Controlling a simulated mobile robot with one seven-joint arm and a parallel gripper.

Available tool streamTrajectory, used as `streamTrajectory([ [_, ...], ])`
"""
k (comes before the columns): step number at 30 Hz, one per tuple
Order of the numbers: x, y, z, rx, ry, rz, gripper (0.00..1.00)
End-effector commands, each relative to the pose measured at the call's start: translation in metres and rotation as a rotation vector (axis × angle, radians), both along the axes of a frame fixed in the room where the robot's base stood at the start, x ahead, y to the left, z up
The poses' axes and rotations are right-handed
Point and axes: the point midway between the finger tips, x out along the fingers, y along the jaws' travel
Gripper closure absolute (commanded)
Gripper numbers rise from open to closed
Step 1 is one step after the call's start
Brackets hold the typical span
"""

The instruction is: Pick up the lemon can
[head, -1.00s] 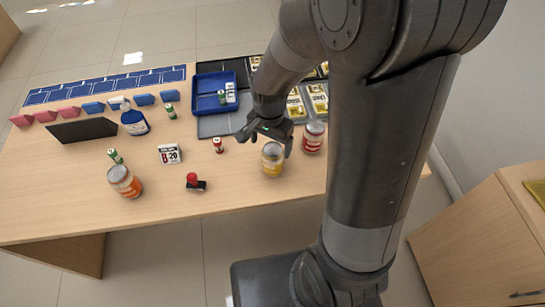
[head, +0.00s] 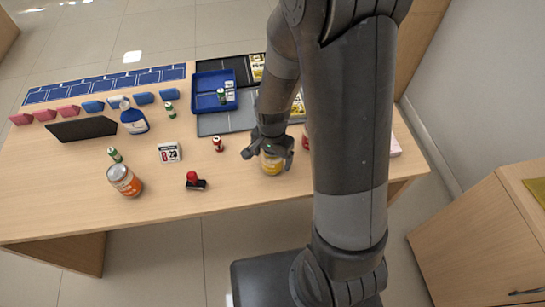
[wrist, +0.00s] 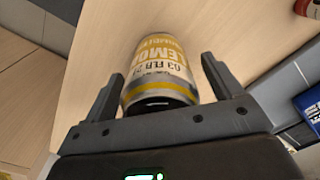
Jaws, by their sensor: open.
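The lemon can (head: 271,165) is yellow and silver and stands upright on the counter near its front edge. Its label reads "LEMON" in the wrist view (wrist: 160,66). My gripper (head: 268,156) is open above and around the can, with its top partly hidden by the gripper in the head view. In the wrist view my gripper's fingers (wrist: 163,80) lie on either side of the can, with a visible gap on the right and a narrower one on the left.
A red-labelled can (head: 306,140) stands just right, mostly hidden by my arm. A blue tray (head: 207,101) lies behind.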

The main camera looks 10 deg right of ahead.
Motion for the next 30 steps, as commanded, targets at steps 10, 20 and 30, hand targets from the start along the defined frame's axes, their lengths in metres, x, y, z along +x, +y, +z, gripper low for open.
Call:
streamTrajectory([
  [10,-0.0001,-0.0001,0.0003,0.000,0.000,0.000,0.40],
  [20,0.0001,-0.0001,0.0004,0.000,0.000,0.000,0.67],
  [30,0.0004,0.0000,0.0010,0.000,-0.001,0.000,0.75],
])
